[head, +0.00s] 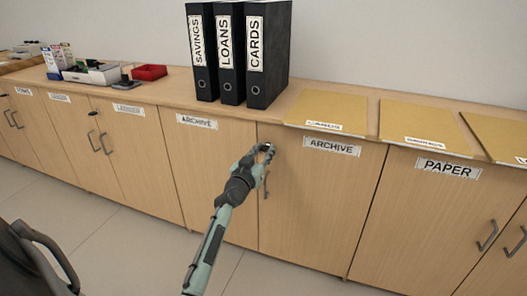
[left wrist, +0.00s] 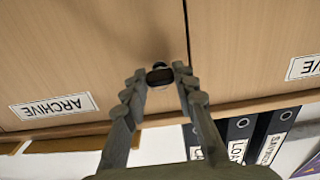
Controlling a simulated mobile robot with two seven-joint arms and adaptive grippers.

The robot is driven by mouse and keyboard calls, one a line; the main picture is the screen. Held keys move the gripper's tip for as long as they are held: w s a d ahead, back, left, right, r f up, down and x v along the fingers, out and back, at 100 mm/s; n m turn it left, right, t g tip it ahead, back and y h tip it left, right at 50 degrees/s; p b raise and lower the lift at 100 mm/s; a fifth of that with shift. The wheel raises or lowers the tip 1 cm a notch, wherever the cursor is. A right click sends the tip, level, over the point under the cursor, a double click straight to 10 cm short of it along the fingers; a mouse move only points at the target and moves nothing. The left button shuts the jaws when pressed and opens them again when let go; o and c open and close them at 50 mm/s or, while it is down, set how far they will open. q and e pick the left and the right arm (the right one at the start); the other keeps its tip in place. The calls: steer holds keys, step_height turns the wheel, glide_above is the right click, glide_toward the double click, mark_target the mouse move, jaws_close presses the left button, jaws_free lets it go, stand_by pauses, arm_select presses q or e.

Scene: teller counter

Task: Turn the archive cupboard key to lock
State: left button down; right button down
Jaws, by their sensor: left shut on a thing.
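The archive cupboard has two wooden doors, each with an ARCHIVE label; its right door (head: 318,205) and left door (head: 215,170) look closed. My left gripper (head: 266,150) is at the top of the right door, close to the seam between the doors. In the left wrist view its two fingers (left wrist: 160,78) are closed on the sides of the dark key (left wrist: 159,76), in front of the lock. The key's turn angle cannot be told. The fingers hide most of the key in the head view. My right gripper is in neither view.
Three black binders (head: 230,60) stand on the counter above the left door. Yellow folders (head: 330,113) lie on the counter to the right. A metal door handle (head: 266,186) is just below my left gripper. A dark chair (head: 35,260) stands at the lower left.

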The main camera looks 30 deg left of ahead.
arm_select(q)
steer(key=shift+n, duration=0.9)
steer(key=shift+n+p, duration=0.3)
steer(key=n, duration=0.4)
steer(key=shift+n+p, duration=0.3)
steer(key=shift+p, duration=0.1)
steer(key=n, duration=0.3)
steer(key=shift+n, duration=0.3)
steer(key=n, duration=0.3)
steer(key=shift+n+p, duration=0.3)
steer(key=shift+n, duration=1.6)
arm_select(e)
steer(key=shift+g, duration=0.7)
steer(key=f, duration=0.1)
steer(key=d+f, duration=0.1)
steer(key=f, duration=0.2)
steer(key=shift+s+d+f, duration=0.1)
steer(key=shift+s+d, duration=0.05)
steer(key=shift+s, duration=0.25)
arm_select(q)
steer(key=shift+n, duration=0.3)
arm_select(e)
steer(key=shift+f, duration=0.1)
